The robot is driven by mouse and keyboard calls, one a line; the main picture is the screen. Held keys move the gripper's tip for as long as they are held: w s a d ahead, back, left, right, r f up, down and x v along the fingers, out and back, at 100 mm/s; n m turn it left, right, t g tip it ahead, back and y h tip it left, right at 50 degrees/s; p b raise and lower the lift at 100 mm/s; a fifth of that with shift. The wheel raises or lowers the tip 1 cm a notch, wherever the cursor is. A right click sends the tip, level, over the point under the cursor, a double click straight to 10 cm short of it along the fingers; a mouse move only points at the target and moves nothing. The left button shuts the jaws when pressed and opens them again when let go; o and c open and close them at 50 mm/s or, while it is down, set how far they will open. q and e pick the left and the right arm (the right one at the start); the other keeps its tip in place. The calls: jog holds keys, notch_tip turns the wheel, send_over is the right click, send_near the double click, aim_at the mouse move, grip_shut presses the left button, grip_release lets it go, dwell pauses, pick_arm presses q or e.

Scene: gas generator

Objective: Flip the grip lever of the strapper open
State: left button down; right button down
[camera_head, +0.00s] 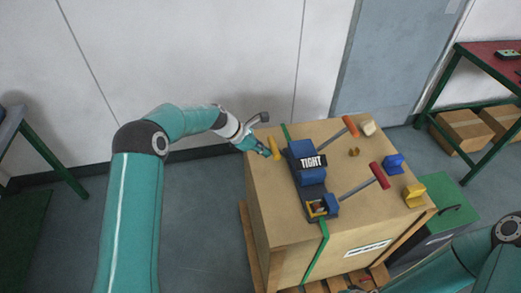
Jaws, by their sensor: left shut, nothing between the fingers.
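The strapper (306,165) is a dark blue device with a display reading TIGHT, on top of a large cardboard box (265,210). A green strap (324,240) runs under it and down the box. Two rods with handles reach out to its right, one with an orange-brown handle (351,126), one with a red handle (379,175). A small yellow piece (274,148) stands left of the strapper; I cannot tell which part is the grip lever. My left gripper (267,153) is shut and empty, close beside the yellow piece; contact cannot be told. My right gripper is out of view.
On the box's right side lie a blue block (394,164), a yellow block (414,194), a beige piece (367,127) and a small brass piece (354,152). A green case (446,205) stands right of the box. A red-topped table (485,62) is at the far right.

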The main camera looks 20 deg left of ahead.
pick_arm(q)
notch_tip(320, 180, up, 10)
jog(key=s+a+p, duration=0.1)
jog(key=a+p, duration=0.1)
jog(key=p, duration=0.2)
jog(key=shift+f, duration=0.25)
